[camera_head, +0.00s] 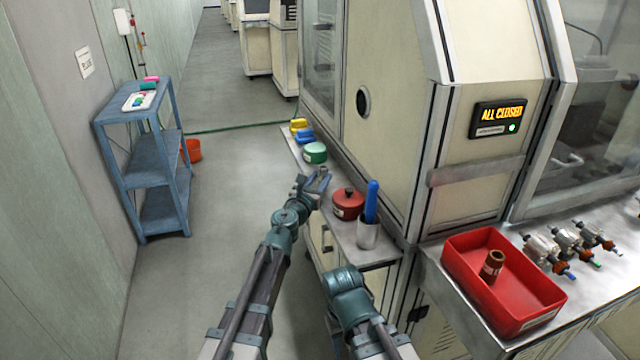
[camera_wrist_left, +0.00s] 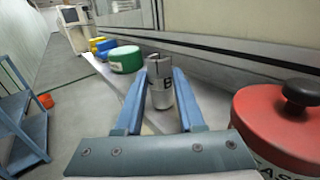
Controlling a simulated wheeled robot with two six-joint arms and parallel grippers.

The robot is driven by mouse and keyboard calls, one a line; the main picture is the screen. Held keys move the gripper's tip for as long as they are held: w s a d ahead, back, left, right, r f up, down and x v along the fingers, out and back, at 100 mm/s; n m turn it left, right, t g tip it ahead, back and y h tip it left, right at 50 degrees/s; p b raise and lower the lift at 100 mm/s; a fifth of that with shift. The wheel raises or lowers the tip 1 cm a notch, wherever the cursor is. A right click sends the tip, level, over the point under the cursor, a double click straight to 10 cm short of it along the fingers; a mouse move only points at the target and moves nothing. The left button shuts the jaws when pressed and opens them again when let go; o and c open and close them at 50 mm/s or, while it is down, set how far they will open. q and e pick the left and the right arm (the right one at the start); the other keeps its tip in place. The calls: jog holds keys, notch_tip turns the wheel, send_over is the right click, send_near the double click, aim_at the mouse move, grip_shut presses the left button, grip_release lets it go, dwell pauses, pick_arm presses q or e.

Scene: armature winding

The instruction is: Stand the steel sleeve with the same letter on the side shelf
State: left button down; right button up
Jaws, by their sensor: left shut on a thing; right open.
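My left gripper (camera_head: 318,182) is shut on a small steel sleeve, above the narrow steel ledge (camera_head: 372,252) along the machine. The left wrist view shows the sleeve (camera_wrist_left: 161,88) upright between the two blue fingers (camera_wrist_left: 160,92), with a slot in its top and a pale label whose dark letter is too small to read surely. A brown sleeve (camera_head: 493,264) with a pale label stands in the red tray (camera_head: 462,262). A blue three-tier shelf (camera_head: 160,160) stands by the left wall. My right arm shows at lower middle; its fingers are not visible.
A lidded red pot (camera_head: 348,203) and a steel cup (camera_head: 367,235) holding a blue-handled tool stand on the ledge. Green (camera_head: 315,153), blue and yellow containers stand farther back. Several wound armatures (camera_head: 565,240) lie at right. An orange bucket (camera_head: 191,150) is near the shelf.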

pick_arm(q)
jog(key=c, duration=0.5)
grip_release()
jog(key=shift+f, duration=0.1)
jog(key=shift+r, duration=0.2)
jog(key=shift+s+a, duration=0.1)
jog(key=shift+s, duration=0.3)
jog(key=v, duration=1.1)
jog(key=shift+s, duration=0.1)
